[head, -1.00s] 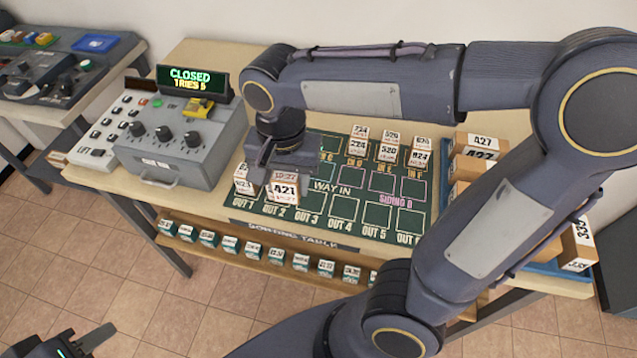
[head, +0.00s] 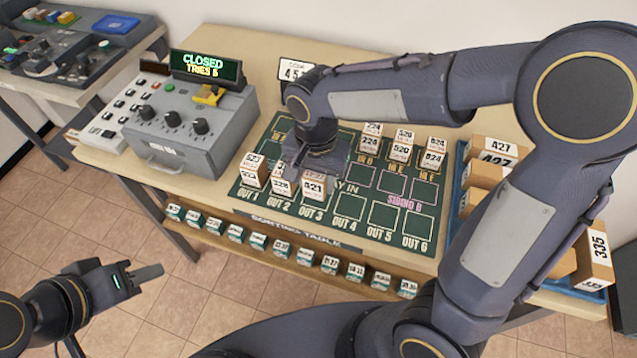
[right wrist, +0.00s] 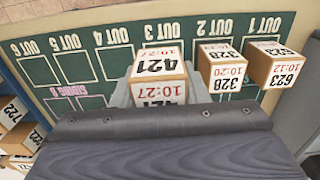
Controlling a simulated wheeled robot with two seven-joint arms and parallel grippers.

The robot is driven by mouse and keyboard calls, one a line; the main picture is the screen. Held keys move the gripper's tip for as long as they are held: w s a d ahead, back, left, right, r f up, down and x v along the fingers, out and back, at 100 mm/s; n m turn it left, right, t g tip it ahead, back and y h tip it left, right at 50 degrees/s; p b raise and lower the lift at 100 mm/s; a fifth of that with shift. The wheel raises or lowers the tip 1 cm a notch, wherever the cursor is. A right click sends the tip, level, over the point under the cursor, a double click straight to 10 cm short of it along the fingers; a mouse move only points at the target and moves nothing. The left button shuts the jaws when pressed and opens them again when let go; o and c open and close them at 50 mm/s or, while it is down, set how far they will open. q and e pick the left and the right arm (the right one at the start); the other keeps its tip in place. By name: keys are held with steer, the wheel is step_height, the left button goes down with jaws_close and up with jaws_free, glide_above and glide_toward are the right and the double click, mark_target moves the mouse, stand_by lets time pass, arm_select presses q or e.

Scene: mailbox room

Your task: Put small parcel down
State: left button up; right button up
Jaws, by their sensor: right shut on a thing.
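The small parcel marked 421 10:27 (head: 314,186) is in my right gripper (head: 316,170), at the OUT 3 column of the green mat (head: 349,206). The right wrist view also shows this parcel (right wrist: 158,70), between the jaws and just short of the OUT 3 label. I cannot tell whether it touches the mat. Parcel 328 (head: 281,187) stands beside it at OUT 2, and parcel 623 (head: 253,171) at OUT 1. My left gripper (head: 142,276) hangs empty over the floor; its jaw opening is unclear.
Several parcels, including 224 (head: 370,140) and 824 (head: 434,155), stand along the mat's back. OUT 4 to OUT 6 are bare. A blue tray (head: 463,165) of larger boxes is at right. A grey control box (head: 185,135) with a CLOSED display (head: 205,66) stands at left.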

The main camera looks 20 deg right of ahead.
steer(key=shift+w+d+f, duration=0.2)
steer(key=shift+w+f, duration=0.2)
steer(key=shift+f, duration=0.15)
steer(key=shift+w+d+f, duration=0.15)
steer(key=shift+w+f, duration=0.25)
steer(key=shift+f, duration=0.1)
steer(key=shift+w+f, duration=0.2)
steer(key=shift+f, duration=1.55)
steer(key=shift+f, duration=0.2)
steer(key=o, duration=1)
